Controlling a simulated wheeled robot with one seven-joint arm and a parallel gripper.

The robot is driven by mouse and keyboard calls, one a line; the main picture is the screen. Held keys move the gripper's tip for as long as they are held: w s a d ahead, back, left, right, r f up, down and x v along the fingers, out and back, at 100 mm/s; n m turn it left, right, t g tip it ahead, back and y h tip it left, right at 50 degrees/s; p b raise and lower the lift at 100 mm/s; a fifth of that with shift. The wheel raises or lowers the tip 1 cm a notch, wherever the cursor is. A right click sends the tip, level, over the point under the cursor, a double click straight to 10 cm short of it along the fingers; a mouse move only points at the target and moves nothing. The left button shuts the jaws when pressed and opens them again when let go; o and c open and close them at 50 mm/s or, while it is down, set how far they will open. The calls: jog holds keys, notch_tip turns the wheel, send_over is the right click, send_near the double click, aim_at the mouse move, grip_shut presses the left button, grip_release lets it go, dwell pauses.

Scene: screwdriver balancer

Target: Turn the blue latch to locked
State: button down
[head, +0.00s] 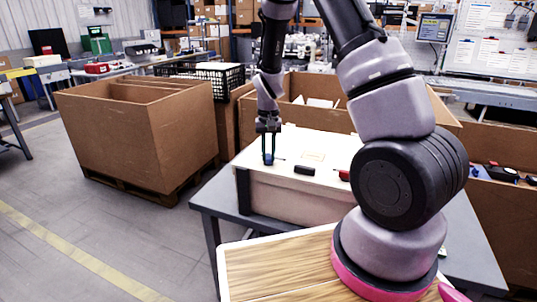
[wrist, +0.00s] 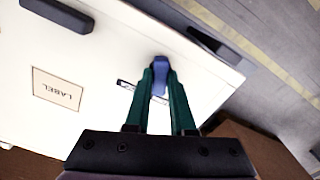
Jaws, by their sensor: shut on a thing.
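The blue latch (wrist: 160,66) sits on the top of a white case, near one corner. It also shows in the head view (head: 268,160), small and partly hidden by the fingers. My gripper (wrist: 160,78) points down at the case with its two fingers closed around the latch, one on each side. The white case (head: 290,192) stands on a grey table. A small dark-edged marking (wrist: 126,85) lies beside the latch, partly covered by a finger. I cannot read which position the latch is in.
A black handle (head: 304,170) and a label (head: 313,156) are on the case top. A red item (head: 344,175) lies at its right. A large cardboard box (head: 140,130) stands to the left, and more boxes stand behind. The floor at the left is clear.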

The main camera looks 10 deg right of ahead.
jog(key=shift+m, duration=2.2)
jog(key=c, duration=0.8)
grip_release()
jog(key=shift+o, duration=0.2)
jog(key=shift+r, duration=0.15)
notch_tip(320, 180, up, 11)
jog(key=shift+f, duration=0.2)
